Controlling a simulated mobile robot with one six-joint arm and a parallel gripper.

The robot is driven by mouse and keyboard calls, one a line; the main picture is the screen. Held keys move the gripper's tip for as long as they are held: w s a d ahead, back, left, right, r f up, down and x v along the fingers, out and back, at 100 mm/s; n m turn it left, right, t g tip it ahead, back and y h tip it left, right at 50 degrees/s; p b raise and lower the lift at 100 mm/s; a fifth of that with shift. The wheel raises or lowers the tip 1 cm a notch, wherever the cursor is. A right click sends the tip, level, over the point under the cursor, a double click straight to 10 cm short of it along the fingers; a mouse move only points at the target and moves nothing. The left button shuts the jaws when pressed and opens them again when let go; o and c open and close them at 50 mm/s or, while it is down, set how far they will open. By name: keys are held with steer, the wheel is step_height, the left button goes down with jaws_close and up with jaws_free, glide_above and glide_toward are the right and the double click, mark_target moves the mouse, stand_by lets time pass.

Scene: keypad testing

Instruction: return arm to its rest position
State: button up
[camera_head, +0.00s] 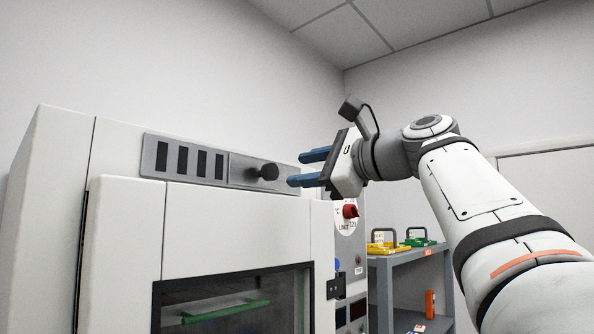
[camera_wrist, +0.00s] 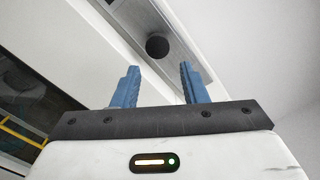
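My gripper (camera_head: 308,168) has two blue fingers spread apart with nothing between them. It is raised at the front of a large pale oven-like cabinet, near the right end of its top panel. A black round knob (camera_head: 263,172) on that panel lies just left of the fingertips in the head view. In the wrist view the knob (camera_wrist: 157,46) shows beyond the gap between the fingers (camera_wrist: 158,78), and they appear apart from it. My arm reaches in from the lower right.
The cabinet (camera_head: 215,225) fills the left, with a dark window door. A red knob (camera_head: 350,211) sits on its side panel below my gripper. A grey shelf (camera_head: 405,262) at the right holds a yellow item (camera_head: 381,248) and a green item (camera_head: 419,241). Space above the arm is free.

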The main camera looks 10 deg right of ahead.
steer(key=f+h, duration=0.1)
steer(key=f, duration=0.3)
steer(key=w+f+n+g+h, duration=0.1)
steer(key=f, duration=0.3)
steer(key=f+g, duration=0.1)
steer(key=f, duration=0.3)
steer(key=shift+w+a+f+n+h, duration=0.25)
steer(key=shift+w+f+n+h, duration=0.05)
steer(key=shift+n+h, duration=0.1)
steer(key=s+f+n+g+h, duration=0.3)
steer(key=f+n, duration=0.1)
steer(key=f, duration=1.4)
steer(key=s+f+n+g+h, duration=0.1)
steer(key=s+f+n, duration=0.3)
steer(key=f, duration=0.5)
steer(key=s+d+f+n+g+h, duration=0.1)
steer(key=s+f+n+g+h, duration=0.1)
steer(key=s+f, duration=0.5)
steer(key=s+d+f+n+g+h+b, duration=0.1)
steer(key=s+f+n, duration=0.4)
steer(key=f, duration=0.7)
steer(key=shift+s+d+f+n+g+h, duration=0.15)
steer(key=shift+s+f+n+g+h, duration=0.2)
steer(key=shift+g+h, duration=0.4)
